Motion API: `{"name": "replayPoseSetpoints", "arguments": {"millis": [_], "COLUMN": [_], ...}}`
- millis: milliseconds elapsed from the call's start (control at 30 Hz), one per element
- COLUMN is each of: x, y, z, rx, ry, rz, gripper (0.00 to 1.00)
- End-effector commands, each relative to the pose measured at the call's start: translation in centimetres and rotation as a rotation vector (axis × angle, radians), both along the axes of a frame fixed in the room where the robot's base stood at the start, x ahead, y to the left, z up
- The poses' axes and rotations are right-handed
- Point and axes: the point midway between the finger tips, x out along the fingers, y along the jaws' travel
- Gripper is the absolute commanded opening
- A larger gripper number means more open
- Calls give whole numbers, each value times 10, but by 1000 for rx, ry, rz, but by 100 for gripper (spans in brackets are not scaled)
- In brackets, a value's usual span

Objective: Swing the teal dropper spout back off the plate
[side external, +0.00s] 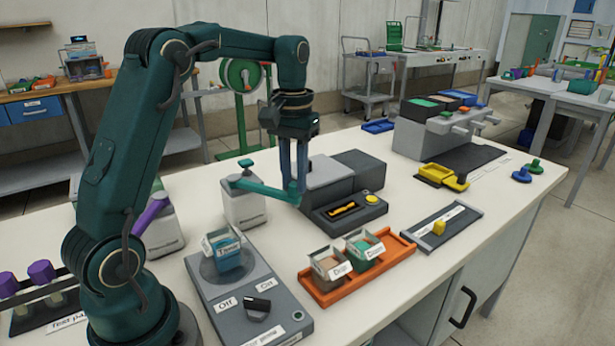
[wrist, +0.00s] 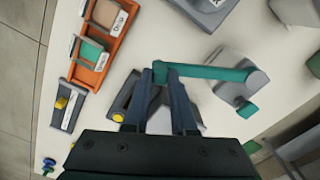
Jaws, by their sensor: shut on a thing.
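The teal dropper spout (side external: 264,189) is a flat arm reaching from the top of a pale grey dropper bottle (side external: 246,211) toward the right. In the wrist view the spout (wrist: 215,73) runs sideways from my gripper to the bottle (wrist: 238,92). My gripper (side external: 296,186) points down and is shut on the spout's free end, which also shows between the fingers in the wrist view (wrist: 160,80). The grey plate (side external: 208,283), with a round top bearing a blue container (side external: 229,254), stands in front of the bottle. The spout's free end is off to its right.
A grey instrument box (side external: 345,205) with a yellow knob stands just right of my gripper. An orange tray (side external: 345,288) holds two labelled bins in front. A purple-spouted dropper (side external: 160,225) stands left of the teal one. White bench shows between them.

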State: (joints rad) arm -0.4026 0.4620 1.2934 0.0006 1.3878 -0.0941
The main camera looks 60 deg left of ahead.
Motion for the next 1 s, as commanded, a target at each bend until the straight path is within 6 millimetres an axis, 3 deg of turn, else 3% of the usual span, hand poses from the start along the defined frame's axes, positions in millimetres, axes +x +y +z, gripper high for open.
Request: {"name": "replayPoseSetpoints", "arguments": {"millis": [600, 633, 700, 1000], "x": [7, 7, 7, 6], "y": [2, 2, 2, 3], "z": [2, 2, 2, 1], "rx": [-1, -1, -1, 0], "ry": [-12, -12, -11, -4], "rz": [41, 41, 40, 39], "gripper": [0, 36, 55, 55]}}
